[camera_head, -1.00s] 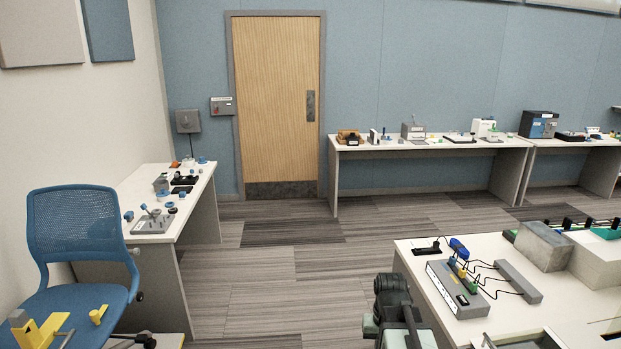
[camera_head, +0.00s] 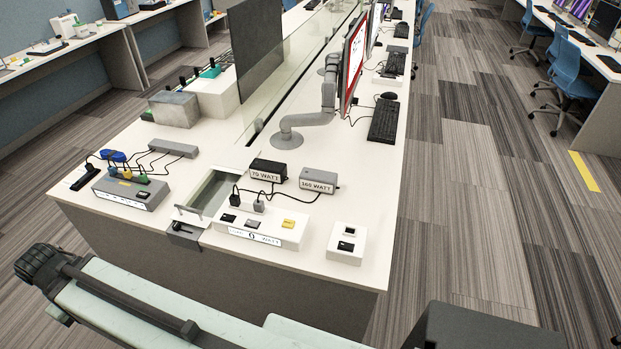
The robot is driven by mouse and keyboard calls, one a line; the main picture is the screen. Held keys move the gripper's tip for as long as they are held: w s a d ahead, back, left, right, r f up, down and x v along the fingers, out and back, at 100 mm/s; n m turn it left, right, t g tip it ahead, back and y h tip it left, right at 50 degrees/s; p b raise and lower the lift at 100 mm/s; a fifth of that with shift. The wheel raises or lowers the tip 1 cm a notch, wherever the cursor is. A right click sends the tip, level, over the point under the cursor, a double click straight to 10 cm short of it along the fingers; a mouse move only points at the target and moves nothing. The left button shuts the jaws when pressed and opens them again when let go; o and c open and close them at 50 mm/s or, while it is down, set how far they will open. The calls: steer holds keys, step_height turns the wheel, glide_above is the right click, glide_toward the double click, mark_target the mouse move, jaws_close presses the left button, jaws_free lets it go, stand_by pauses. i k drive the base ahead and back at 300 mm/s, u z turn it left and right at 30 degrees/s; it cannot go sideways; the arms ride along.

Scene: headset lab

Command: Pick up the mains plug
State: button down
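Several plugs are in view, and I cannot tell which one is the mains plug. A black plug (camera_head: 235,199) and a grey plug (camera_head: 259,205) stand upright in a white socket unit (camera_head: 262,236) at the front of the desk, each with a black cable. Small coloured plugs, one of them yellow (camera_head: 127,175), sit on a grey box (camera_head: 133,198) farther left. A blue plug-like item (camera_head: 112,156) lies behind that box. The dark end of my arm, apparently my gripper (camera_head: 40,265), is at the lower left, off the desk's edge. Its fingers cannot be made out.
Two power bricks, marked 70 WATT (camera_head: 268,171) and 160 WATT (camera_head: 318,182), stand behind the socket unit. A shallow open tray (camera_head: 184,213) is left of it and a small white switch box (camera_head: 347,243) right. A monitor arm (camera_head: 305,120) stands behind.

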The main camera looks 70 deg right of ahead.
mark_target(259, 207)
steer(key=z, duration=2.15)
steer(key=i, duration=0.1)
steer(key=z, duration=0.25)
